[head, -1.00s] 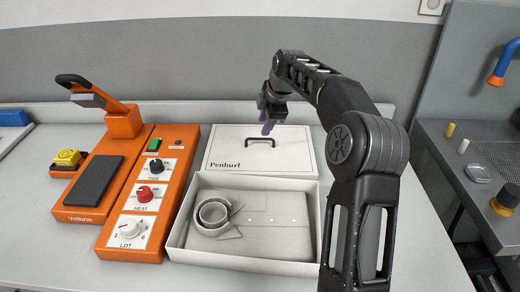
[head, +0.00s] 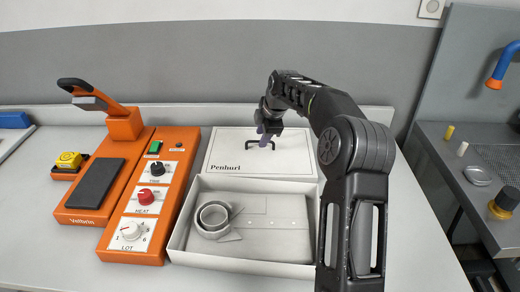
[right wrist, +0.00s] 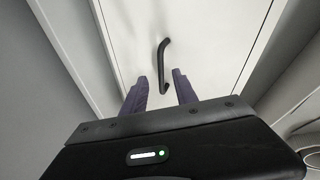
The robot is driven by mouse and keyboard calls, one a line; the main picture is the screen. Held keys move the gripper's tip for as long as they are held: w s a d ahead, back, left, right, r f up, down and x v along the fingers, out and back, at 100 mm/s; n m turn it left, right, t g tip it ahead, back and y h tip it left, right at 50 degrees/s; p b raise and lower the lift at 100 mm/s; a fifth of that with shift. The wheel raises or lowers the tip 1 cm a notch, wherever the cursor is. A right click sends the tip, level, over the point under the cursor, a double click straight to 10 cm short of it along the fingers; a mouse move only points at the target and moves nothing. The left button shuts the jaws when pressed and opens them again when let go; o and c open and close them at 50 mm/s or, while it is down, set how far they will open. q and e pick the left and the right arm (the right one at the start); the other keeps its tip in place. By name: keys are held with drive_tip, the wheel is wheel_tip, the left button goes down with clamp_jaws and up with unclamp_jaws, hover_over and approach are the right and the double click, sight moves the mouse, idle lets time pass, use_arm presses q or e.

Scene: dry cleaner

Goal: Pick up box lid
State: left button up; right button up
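The white box lid (head: 228,158) marked "Penhurl" lies flat behind the open box, with a black bar handle (head: 253,147) on its top. The lid (right wrist: 205,35) and handle (right wrist: 162,62) also show in the right wrist view. My right gripper (head: 264,139) is just above the handle. In the right wrist view its two purple fingers (right wrist: 160,90) are open, with the near end of the handle between their tips; I see no grip on it. The white open box (head: 240,265) holds a folded grey-white garment (head: 275,215) with a rolled piece. My left gripper is not in view.
An orange heat press (head: 125,125) and an orange control panel (head: 150,200) with knobs stand left of the box. A sink counter (head: 450,150) with small items is at the right. The table right of the box is mostly clear.

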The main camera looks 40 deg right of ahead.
drive_tip(key=x, duration=0.2)
drive_tip(key=shift+w+f, duration=0.15)
drive_tip(key=shift+f, duration=0.2)
drive_tip(key=shift+c, duration=0.2)
clamp_jaws()
idle(0.6)
